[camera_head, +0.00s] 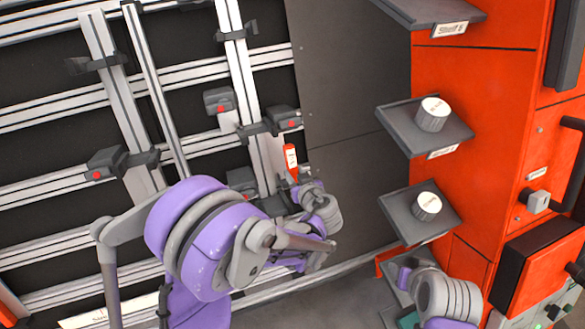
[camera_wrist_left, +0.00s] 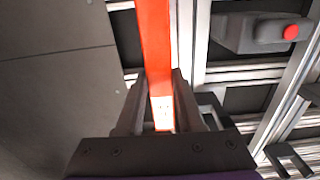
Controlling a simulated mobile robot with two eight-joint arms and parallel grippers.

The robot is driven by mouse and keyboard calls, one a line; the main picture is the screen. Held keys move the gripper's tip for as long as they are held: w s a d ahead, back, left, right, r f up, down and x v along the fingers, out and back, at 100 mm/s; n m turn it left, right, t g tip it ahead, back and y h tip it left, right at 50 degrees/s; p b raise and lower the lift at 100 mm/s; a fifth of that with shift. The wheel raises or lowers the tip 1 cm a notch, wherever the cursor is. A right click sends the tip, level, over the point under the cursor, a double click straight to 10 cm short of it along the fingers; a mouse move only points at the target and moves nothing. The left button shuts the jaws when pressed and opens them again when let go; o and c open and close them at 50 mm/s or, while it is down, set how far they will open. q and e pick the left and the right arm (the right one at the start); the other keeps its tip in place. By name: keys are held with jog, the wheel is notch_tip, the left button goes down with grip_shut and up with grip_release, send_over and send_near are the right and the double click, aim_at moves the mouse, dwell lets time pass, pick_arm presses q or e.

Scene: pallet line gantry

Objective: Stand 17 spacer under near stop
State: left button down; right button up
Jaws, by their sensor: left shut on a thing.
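The spacer is an orange-red bar (camera_head: 291,158) with a pale label, standing roughly upright above my left gripper (camera_head: 294,182) in the head view. In the left wrist view the bar (camera_wrist_left: 154,45) runs from the top edge down between the fingers of my left gripper (camera_wrist_left: 159,100), which is shut on it. Dark grey stops with red buttons sit on the rails: one (camera_head: 285,118) just above the spacer, one (camera_head: 218,101) higher left, one (camera_head: 105,162) at left. Another grey block (camera_head: 241,179) is partly hidden by my arm. I cannot tell which is the near stop.
A dark panel (camera_head: 350,90) lies right of the rails. An orange cabinet (camera_head: 480,90) carries grey shelves with white-topped round pieces (camera_head: 432,114) and (camera_head: 427,207). My right arm shows at the bottom right; its fingertips do not. A red-buttoned block (camera_wrist_left: 262,32) is beside the bar in the wrist view.

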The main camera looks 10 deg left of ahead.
pick_arm(q)
jog(key=shift+f, duration=0.1)
jog(key=shift+x, duration=1.7)
